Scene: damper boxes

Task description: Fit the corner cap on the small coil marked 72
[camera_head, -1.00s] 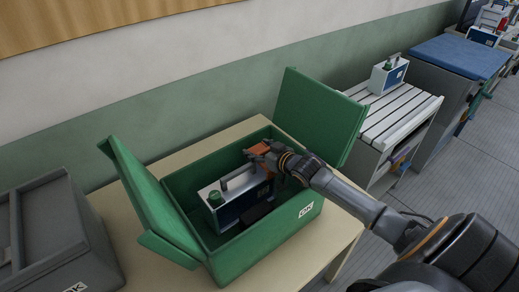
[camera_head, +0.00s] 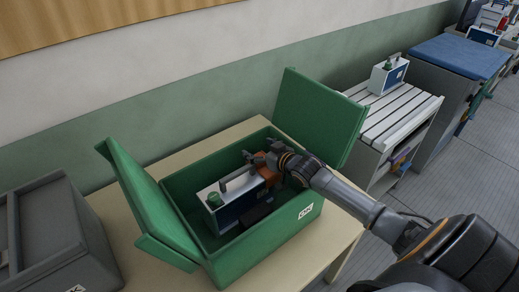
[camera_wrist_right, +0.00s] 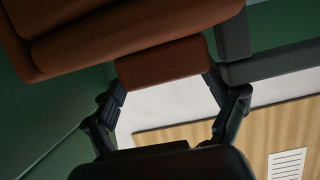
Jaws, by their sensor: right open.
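The small coil (camera_head: 235,199), a white and dark blue case with a carry handle and a green knob, stands upright inside the open green box. Its number cannot be read. My right gripper (camera_head: 262,160) is over the coil's right end. Orange material shows there, partly hidden by the gripper, and I cannot tell cap from packing. In the right wrist view, my right gripper (camera_wrist_right: 168,88) is open, with an orange-brown block, likely the corner cap (camera_wrist_right: 165,62), at its fingertips. Whether the cap touches the coil is unclear. My left gripper is out of view.
The green box (camera_head: 262,249), marked OK, has raised flaps at left and right (camera_head: 318,112) and sits on a pale table (camera_head: 130,222). A grey box (camera_head: 50,230) is at left. A slatted bench (camera_head: 400,108) with another coil (camera_head: 389,74) stands at right.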

